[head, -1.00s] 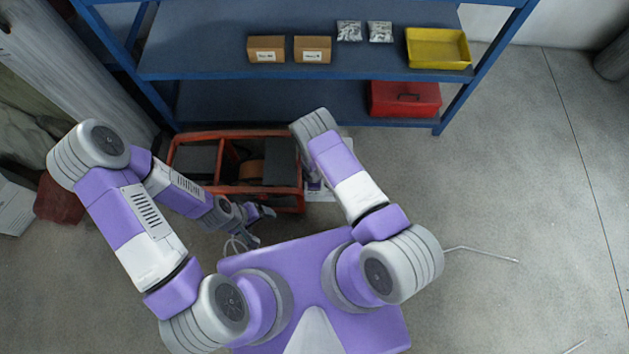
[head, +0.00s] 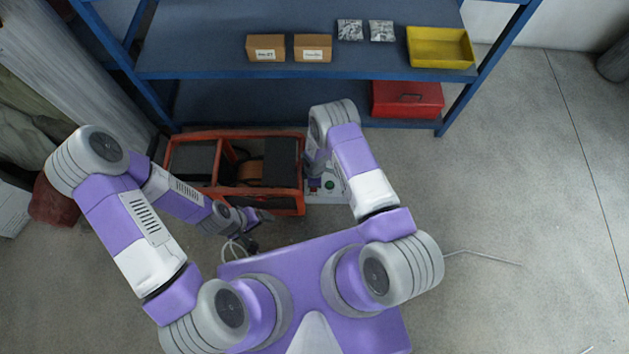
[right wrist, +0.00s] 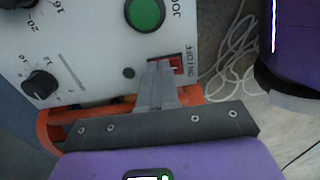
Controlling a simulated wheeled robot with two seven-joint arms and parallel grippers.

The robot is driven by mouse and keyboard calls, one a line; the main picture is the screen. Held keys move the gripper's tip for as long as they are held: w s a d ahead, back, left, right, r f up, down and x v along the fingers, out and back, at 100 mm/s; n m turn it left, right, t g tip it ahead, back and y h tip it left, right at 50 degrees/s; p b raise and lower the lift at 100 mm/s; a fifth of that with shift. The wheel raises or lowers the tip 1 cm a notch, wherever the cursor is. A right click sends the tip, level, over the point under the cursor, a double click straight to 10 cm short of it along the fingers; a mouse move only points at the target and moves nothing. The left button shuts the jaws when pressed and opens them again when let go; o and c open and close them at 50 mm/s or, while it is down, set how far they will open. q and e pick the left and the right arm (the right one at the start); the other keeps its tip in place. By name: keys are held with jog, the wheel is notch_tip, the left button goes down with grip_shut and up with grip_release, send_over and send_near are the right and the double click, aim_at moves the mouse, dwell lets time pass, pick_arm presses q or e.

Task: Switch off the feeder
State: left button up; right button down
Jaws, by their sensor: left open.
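The feeder's white control panel (right wrist: 100,45) fills the upper left of the right wrist view; in the head view the panel (head: 341,197) shows beside the orange-framed machine. Its red rocker switch (right wrist: 178,64), labelled ON/OFF, sits by the panel edge, partly hidden by my fingertips. A large green JOG button (right wrist: 145,13) is above it. My right gripper (right wrist: 161,68) has its fingers together, tips at the switch's left side; I cannot tell whether they touch. My left gripper (head: 260,230) is open and empty, in front of the machine.
The orange-framed machine (head: 303,190) stands left of the panel. A blue shelf (head: 200,60) behind holds two cardboard boxes, small bags and a yellow tray (head: 440,48); a red box (head: 407,99) is below. White cables (right wrist: 235,60) lie on the floor. Floor at right is mostly open.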

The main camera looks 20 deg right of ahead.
jog(key=shift+s+a+f, duration=0.15)
jog(key=shift+s+a, duration=0.05)
jog(key=shift+s, duration=0.35)
jog(key=shift+s+a+f, duration=0.15)
jog(key=shift+s, duration=0.4)
jog(key=shift+r, duration=0.1)
jog(key=r+p, duration=0.2)
jog(key=w+r+p, duration=0.1)
jog(key=r, duration=0.2)
jog(key=shift+w+d+r+p, duration=0.1)
jog(key=shift+r+p, duration=0.1)
jog(key=shift+p, duration=0.2)
notch_tip(320, 180, up, 9)
jog(key=p, duration=0.2)
jog(key=shift+w+d, duration=0.15)
jog(key=shift+w, duration=0.1)
